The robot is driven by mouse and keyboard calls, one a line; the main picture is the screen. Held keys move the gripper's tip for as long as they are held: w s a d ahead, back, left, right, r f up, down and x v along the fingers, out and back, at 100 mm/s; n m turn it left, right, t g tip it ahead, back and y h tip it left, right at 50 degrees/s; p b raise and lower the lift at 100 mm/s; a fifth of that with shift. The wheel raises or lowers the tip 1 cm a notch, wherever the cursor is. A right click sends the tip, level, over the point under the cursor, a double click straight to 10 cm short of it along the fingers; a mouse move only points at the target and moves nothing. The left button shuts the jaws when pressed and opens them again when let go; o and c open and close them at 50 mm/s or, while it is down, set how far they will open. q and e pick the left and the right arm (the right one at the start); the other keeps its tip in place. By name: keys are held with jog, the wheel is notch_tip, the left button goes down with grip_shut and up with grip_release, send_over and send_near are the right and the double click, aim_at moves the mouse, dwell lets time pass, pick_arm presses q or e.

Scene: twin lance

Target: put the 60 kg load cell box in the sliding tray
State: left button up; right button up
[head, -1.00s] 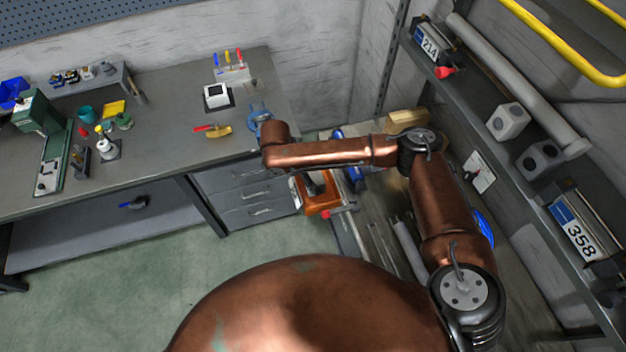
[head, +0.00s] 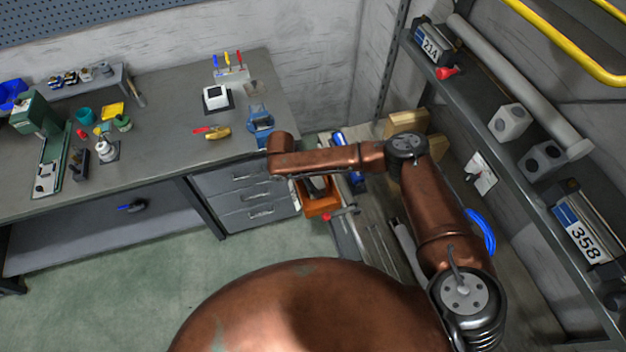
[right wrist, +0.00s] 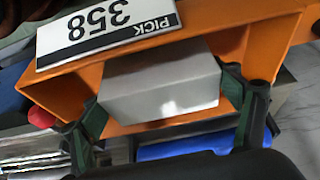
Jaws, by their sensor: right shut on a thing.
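A plain light grey box (right wrist: 160,85) shows in the right wrist view; I can read no marking on its visible faces. My right gripper (right wrist: 165,108) has a dark green finger against each side of it and is shut on it. The box sits within the outline of an orange tray (right wrist: 275,40), which has an upside-down "PICK 358" label (right wrist: 108,30). I cannot tell whether the tray supports the box. In the head view an orange tray (head: 322,207) shows below my right forearm, beside the bench drawers. The right gripper's fingers are hidden there. My left gripper is out of view.
The workbench (head: 165,150) carries a blue vise (head: 260,122) near my right wrist. A wall shelf at the right holds devices labelled 214 (head: 432,42) and 358 (head: 580,230). Wooden blocks (head: 408,121) lie behind my elbow. The green floor (head: 130,270) is clear.

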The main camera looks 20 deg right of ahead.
jog(key=shift+f, duration=0.1)
jog(key=o, duration=1.5)
jog(key=shift+o, duration=0.2)
jog(key=v, duration=1.2)
